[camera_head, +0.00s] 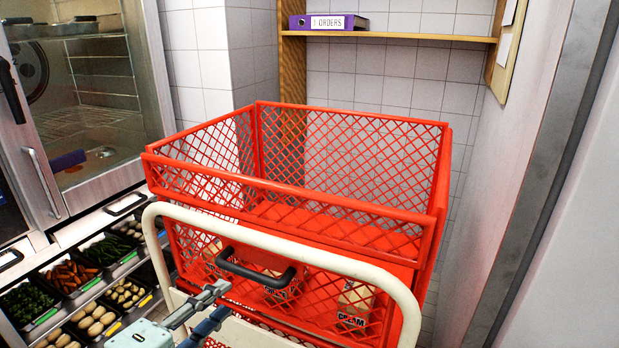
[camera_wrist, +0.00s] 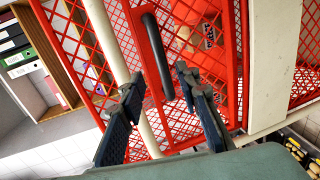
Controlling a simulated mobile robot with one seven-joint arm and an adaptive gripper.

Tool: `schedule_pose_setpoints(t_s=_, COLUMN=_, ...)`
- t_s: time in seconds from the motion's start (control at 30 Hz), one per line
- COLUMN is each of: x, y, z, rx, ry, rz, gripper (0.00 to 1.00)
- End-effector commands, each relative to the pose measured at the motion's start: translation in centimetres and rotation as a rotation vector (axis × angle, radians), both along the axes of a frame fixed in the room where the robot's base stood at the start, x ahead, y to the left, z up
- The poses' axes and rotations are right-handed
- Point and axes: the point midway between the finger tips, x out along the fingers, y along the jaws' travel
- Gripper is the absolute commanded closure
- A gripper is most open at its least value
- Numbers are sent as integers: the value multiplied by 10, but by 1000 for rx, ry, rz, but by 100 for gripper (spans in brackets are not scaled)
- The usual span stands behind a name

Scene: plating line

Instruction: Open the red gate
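The red gate (camera_head: 320,292) is the mesh front panel of a red wire cage cart. It hangs upright below the top rim and looks shut. A black bar handle (camera_head: 255,273) is fixed across its upper part. In the wrist view the handle (camera_wrist: 157,55) runs up and down on a red strip of the gate (camera_wrist: 140,35). My gripper (camera_head: 215,303) is in front of the gate, just below the handle's left end. In the wrist view my gripper (camera_wrist: 158,82) is open and empty, with the handle's lower end between the fingertips in the picture. I cannot tell the gap in depth.
A cream push bar (camera_head: 290,252) arches in front of the gate. Boxes (camera_head: 356,302) show behind the mesh. Trays of vegetables (camera_head: 72,275) and a glass-doored cabinet (camera_head: 90,100) stand at left. A wall (camera_head: 500,205) is close at right. A shelf (camera_head: 390,35) holds a purple binder (camera_head: 328,22).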

Motion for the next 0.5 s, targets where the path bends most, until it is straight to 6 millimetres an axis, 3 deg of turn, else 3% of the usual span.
schedule_pose_setpoints(t_s=0.17, x=15, y=-6, z=-7, rx=-1, ry=-3, rz=3, gripper=70)
schedule_pose_setpoints(t_s=0.5, x=73, y=-30, z=-21, rx=0, ry=-2, rz=1, gripper=70)
